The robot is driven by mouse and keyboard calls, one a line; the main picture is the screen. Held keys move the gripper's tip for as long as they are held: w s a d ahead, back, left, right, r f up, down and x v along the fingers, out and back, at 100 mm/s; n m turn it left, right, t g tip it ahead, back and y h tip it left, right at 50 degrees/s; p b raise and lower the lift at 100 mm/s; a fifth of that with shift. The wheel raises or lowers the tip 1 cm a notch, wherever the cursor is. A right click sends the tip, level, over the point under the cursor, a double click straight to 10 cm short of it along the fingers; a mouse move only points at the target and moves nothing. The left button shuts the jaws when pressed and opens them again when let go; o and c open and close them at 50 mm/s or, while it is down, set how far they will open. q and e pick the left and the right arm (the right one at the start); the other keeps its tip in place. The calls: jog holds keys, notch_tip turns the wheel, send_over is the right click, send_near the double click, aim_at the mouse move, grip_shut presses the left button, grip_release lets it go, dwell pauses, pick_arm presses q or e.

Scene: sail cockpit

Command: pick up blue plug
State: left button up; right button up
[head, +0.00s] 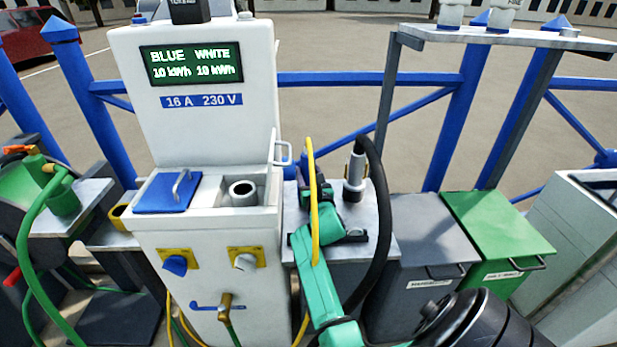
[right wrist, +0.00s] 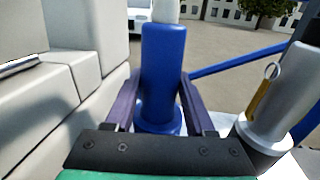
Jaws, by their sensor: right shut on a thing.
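The blue plug (right wrist: 163,72) stands upright between the two fingers of my right gripper (right wrist: 158,110) in the right wrist view. The fingers are shut on it, one on each side. In the head view my right gripper (head: 322,192) is over the grey shelf beside the white pedestal, and only a little of the blue plug (head: 309,152) shows. A yellow cable arcs down in front of the gripper. I cannot tell whether the plug's base touches the shelf. My left gripper is not in view.
A grey plug (head: 355,168) with a thick black cable stands close right of my gripper. The white pedestal (head: 200,235) has a blue lid (head: 168,194), a blue socket (head: 175,265) and a white socket (head: 245,262). Grey and green bins (head: 497,235) stand at right.

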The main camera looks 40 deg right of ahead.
jog(key=shift+d+f, duration=0.1)
jog(key=shift+f, duration=0.1)
jog(key=c, duration=0.5)
jog(key=shift+w+f, duration=0.1)
grip_shut()
jog(key=shift+r, duration=0.35)
notch_tip(320, 180, up, 22)
jog(key=p, duration=0.9)
jog(key=shift+r+p, duration=0.25)
jog(key=shift+p, duration=0.15)
